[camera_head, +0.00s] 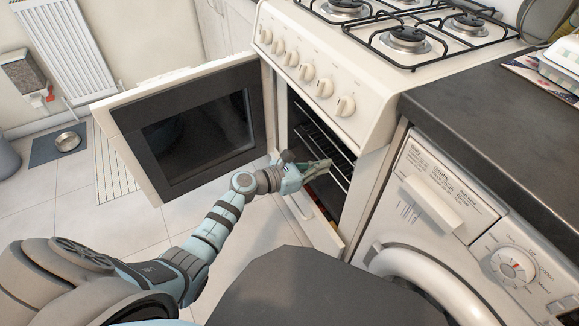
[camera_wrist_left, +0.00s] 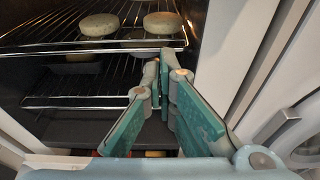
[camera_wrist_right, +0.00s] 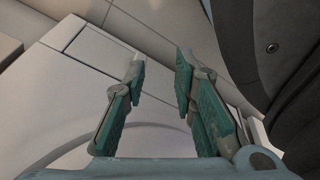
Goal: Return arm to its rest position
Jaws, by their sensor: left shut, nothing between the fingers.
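My left arm (camera_head: 215,228) reaches from the lower left to the open oven. My left gripper (camera_head: 326,164) is at the oven's mouth, in front of the racks. In the left wrist view its teal fingers (camera_wrist_left: 165,62) are together at the tips, with nothing between them. My right gripper (camera_wrist_right: 158,60) shows only in the right wrist view. Its fingers are apart and empty, with the pale front of an appliance beyond them. The right arm cannot be made out in the head view.
The oven door (camera_head: 258,110) stands open left of my left gripper. Two round pale items (camera_wrist_left: 98,24) (camera_wrist_left: 163,23) rest on the upper oven rack (camera_wrist_left: 60,46). The washer (camera_head: 440,215) stands right under a dark counter (camera_head: 490,115). Floor tiles (camera_head: 50,200) lie clear at left.

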